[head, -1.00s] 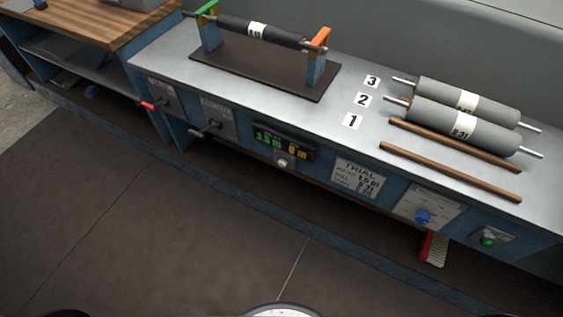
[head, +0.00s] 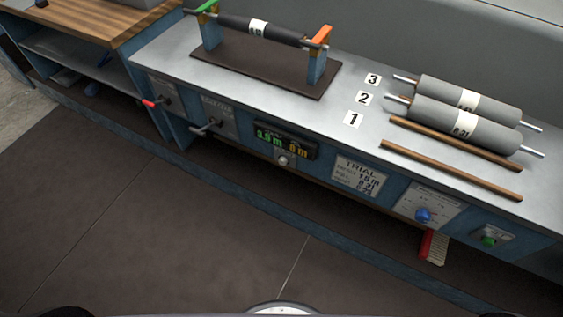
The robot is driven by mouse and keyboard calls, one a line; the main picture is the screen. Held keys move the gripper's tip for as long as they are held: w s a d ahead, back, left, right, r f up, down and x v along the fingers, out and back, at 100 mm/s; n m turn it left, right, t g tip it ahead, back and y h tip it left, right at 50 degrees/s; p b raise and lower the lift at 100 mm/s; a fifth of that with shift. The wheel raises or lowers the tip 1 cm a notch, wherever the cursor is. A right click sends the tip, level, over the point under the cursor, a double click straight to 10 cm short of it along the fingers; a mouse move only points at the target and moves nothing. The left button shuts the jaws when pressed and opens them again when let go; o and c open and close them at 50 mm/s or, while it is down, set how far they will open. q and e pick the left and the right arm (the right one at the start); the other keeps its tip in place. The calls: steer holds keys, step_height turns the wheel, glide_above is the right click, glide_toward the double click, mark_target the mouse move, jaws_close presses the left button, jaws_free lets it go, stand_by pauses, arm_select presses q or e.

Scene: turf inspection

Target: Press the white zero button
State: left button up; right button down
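The white zero button (head: 283,160) is a small round pale knob on the front panel of the bench, just below the dark digital display (head: 284,146). The display shows green digits at left and yellow digits at right, too small to read surely. Nothing touches the button and it is in clear view. Neither of my grippers is in view. Only parts of my own body show at the bottom edge.
The bench top (head: 180,63) carries a roller in a stand (head: 262,73) and two grey rollers (head: 465,122) by wooden rails. The front has levers (head: 206,129), a blue knob (head: 423,215) and a green button (head: 488,240). A red pedal (head: 430,244) sits below. The floor ahead is clear.

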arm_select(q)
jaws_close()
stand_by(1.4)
